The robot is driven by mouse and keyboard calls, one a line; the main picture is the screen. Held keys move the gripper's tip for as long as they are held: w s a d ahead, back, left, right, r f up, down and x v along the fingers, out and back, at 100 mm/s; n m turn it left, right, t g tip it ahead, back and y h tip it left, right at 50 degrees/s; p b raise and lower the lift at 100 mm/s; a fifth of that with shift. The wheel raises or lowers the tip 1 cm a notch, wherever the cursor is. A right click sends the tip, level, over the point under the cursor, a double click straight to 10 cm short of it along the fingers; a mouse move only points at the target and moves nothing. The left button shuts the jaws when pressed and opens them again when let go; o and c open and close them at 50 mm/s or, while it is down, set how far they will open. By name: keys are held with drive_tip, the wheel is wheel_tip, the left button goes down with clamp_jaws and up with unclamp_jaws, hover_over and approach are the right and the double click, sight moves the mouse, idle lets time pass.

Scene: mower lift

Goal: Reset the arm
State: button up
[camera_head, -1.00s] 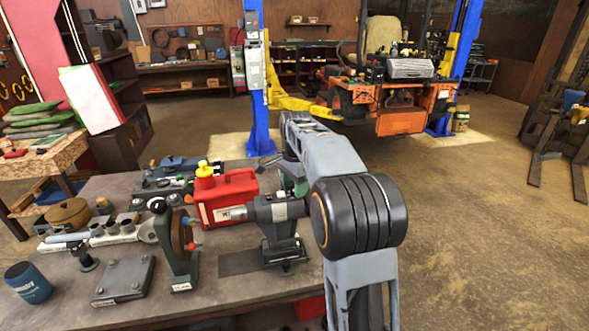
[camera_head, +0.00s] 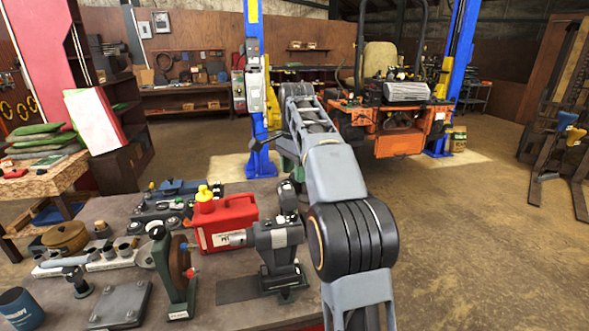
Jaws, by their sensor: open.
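My arm (camera_head: 335,170) rises from the bottom centre to a high elbow, and its far section is largely hidden behind the near one. A rounded dark grey part of my wrist (camera_head: 287,196) shows left of the arm.
The bench (camera_head: 215,313) is crowded: a red can (camera_head: 222,222), a green stand with a brown wheel (camera_head: 180,270), a metal plate (camera_head: 120,304) and a blue cup (camera_head: 20,309). An orange mower (camera_head: 395,130) stands behind, between blue lift posts (camera_head: 255,85).

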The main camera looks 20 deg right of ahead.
idle(0.4)
drive_tip(key=f+n, duration=0.4)
drive_tip(key=f+n+t, duration=0.1)
drive_tip(key=f+n, duration=0.1)
drive_tip(key=shift+w+a+f, duration=0.1)
drive_tip(key=shift+w+f, duration=0.3)
drive_tip(key=s+a+f+n+t, duration=0.1)
drive_tip(key=s+a+f+n, duration=0.3)
drive_tip(key=s, duration=0.7)
drive_tip(key=s+a+f+n+t+b, duration=0.1)
drive_tip(key=s+a+f+n, duration=0.4)
drive_tip(key=s, duration=0.7)
drive_tip(key=shift+a+f+t, duration=0.5)
drive_tip(key=shift+a+t, duration=0.2)
drive_tip(key=shift+t, duration=0.1)
